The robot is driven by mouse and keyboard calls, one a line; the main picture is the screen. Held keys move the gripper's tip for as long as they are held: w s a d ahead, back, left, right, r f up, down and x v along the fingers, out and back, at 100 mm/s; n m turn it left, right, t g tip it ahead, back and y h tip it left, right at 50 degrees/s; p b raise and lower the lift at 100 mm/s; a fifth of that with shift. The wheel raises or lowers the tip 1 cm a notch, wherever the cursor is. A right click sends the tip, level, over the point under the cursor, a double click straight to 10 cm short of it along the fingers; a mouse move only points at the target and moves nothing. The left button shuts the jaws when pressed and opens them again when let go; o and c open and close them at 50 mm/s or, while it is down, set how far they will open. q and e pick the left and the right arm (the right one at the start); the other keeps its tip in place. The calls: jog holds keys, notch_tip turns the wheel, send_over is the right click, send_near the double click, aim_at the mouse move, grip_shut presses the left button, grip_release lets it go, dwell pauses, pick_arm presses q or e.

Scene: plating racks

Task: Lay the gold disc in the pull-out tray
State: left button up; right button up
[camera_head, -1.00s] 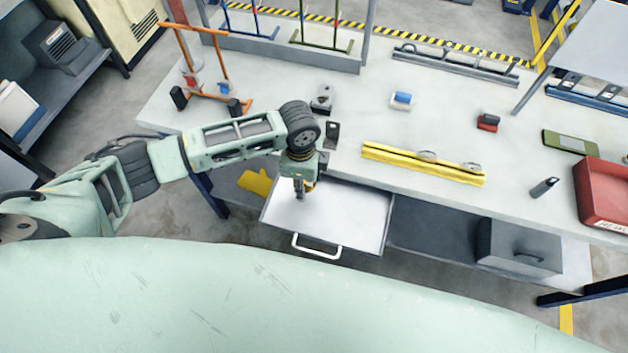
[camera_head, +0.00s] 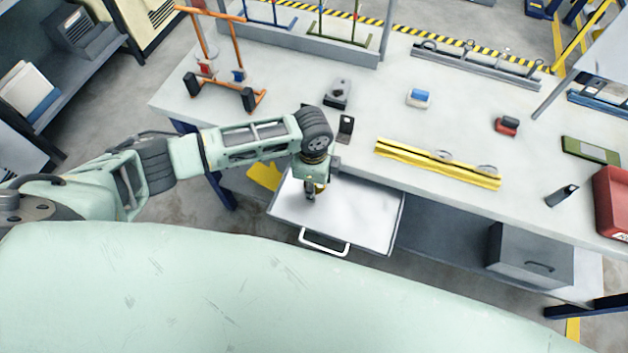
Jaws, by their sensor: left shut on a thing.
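The pull-out tray (camera_head: 372,228) is a white drawer standing open under the bench front, with a pale handle (camera_head: 325,246). My left gripper (camera_head: 310,196) points down over the left part of the tray and is shut. The visible tray floor is bare. My right gripper is not in view.
The grey bench (camera_head: 340,168) stands above the tray. On it are a yellow rail (camera_head: 437,165) with silver discs, an orange rack (camera_head: 228,62), a small black stand (camera_head: 345,128) and a red bin (camera_head: 612,200). A grey drawer box (camera_head: 530,255) hangs at the right.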

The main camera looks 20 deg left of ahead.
pick_arm(q)
jog(key=shift+f, duration=0.45)
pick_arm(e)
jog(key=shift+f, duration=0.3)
pick_arm(q)
jog(key=o, duration=1.2)
jog(key=shift+o, duration=0.2)
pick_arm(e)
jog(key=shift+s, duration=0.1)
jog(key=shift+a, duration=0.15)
